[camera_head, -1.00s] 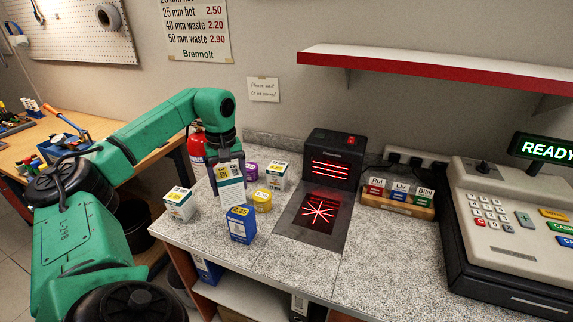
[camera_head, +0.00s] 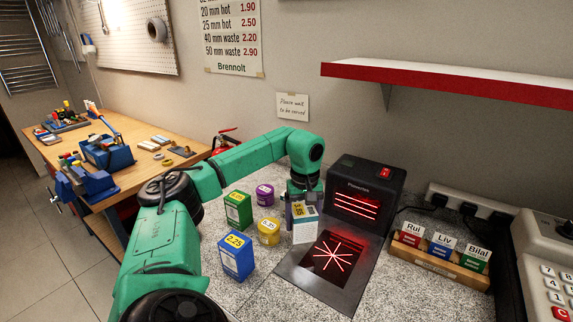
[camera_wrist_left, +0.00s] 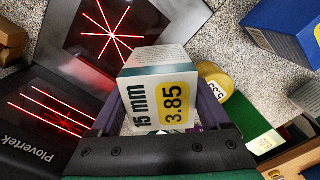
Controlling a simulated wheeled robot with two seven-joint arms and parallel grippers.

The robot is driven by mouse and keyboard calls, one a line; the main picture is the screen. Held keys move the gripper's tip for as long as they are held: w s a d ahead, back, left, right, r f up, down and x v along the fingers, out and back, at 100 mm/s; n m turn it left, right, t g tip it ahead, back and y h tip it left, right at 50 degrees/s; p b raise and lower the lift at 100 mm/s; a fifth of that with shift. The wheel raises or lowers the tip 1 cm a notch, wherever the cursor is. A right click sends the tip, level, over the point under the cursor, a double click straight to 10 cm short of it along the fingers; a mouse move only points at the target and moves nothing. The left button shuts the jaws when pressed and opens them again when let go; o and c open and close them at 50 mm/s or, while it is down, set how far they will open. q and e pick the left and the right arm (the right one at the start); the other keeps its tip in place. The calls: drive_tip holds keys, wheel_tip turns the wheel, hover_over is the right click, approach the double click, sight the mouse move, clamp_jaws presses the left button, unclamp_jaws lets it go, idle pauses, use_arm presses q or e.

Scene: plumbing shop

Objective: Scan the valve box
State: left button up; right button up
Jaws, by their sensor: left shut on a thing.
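My left gripper (camera_head: 304,190) is shut on a white box with a teal band and a yellow price label (camera_head: 306,226). In the left wrist view, this box (camera_wrist_left: 158,70) reads "15 mm" and 3.85 and sits between the two fingers (camera_wrist_left: 162,108). In the head view it is at the left edge of the scanner's flat plate, beside the glass (camera_head: 332,256) with its red star of beams. I cannot tell whether it touches the counter. The black upright scanner part (camera_head: 363,195) shows red lines just right of my gripper. My right gripper is not in view.
Left of the held box stand a green box (camera_head: 238,210), a blue box (camera_head: 236,259), a yellow roll (camera_head: 268,232) and a purple roll (camera_head: 265,194). A wooden holder with name cards (camera_head: 440,266) and the cash register (camera_head: 545,262) are to the right. A red-edged shelf (camera_head: 450,87) hangs above.

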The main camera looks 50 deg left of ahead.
use_arm(q)
drive_tip(key=w+d+p, duration=0.1)
drive_tip(key=w+d, duration=0.2)
drive_tip(key=d, duration=0.6)
drive_tip(key=w+d+p, duration=0.2)
drive_tip(key=w+d, duration=0.1)
drive_tip(key=d, duration=0.7)
drive_tip(key=shift+w+p, duration=0.3)
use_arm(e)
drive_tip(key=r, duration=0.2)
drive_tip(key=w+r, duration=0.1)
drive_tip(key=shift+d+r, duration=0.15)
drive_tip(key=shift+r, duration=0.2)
use_arm(q)
drive_tip(key=shift+d, duration=0.1)
